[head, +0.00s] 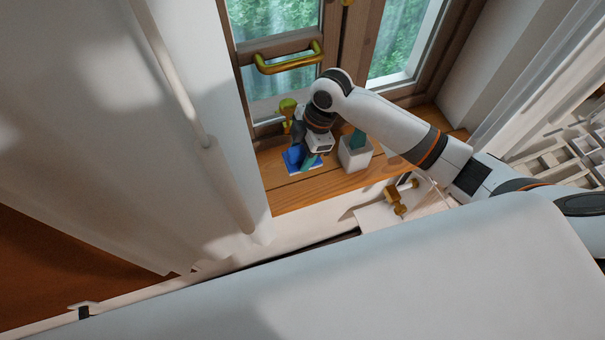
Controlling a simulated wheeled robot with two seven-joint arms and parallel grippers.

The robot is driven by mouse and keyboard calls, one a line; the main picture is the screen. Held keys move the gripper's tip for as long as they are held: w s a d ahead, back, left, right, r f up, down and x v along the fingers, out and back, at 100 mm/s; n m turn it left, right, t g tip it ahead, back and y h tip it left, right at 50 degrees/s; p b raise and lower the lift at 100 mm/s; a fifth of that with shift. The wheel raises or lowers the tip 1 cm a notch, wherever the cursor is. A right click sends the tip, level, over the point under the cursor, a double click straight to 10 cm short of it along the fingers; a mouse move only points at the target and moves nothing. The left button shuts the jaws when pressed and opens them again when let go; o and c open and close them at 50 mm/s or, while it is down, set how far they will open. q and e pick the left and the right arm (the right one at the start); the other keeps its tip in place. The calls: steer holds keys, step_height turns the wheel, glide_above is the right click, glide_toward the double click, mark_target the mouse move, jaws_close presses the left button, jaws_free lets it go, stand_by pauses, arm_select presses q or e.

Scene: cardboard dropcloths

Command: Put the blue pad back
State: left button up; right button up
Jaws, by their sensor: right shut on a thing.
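The blue pad (291,157) is on or just above the wooden sill, below the window. My right gripper (309,156) points down at the pad's right side and is shut on it. Its fingertips are mostly hidden by the gripper body, and I cannot tell whether the pad touches the sill. A teal piece (311,161) shows against the pad's right edge, under the gripper. My left gripper is not in view.
A white square pot (355,153) with a teal thing in it stands just right of the gripper. A brass window handle (289,58) juts out above. A brass-coloured tool (399,197) lies below the sill. A white curtain (215,130) hangs at left. Bare sill (290,197) lies in front.

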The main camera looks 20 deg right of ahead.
step_height(320, 180, down, 9)
steer(key=p, duration=0.1)
stand_by(0.3)
steer(key=shift+f, duration=0.15)
steer(key=o, duration=1.1)
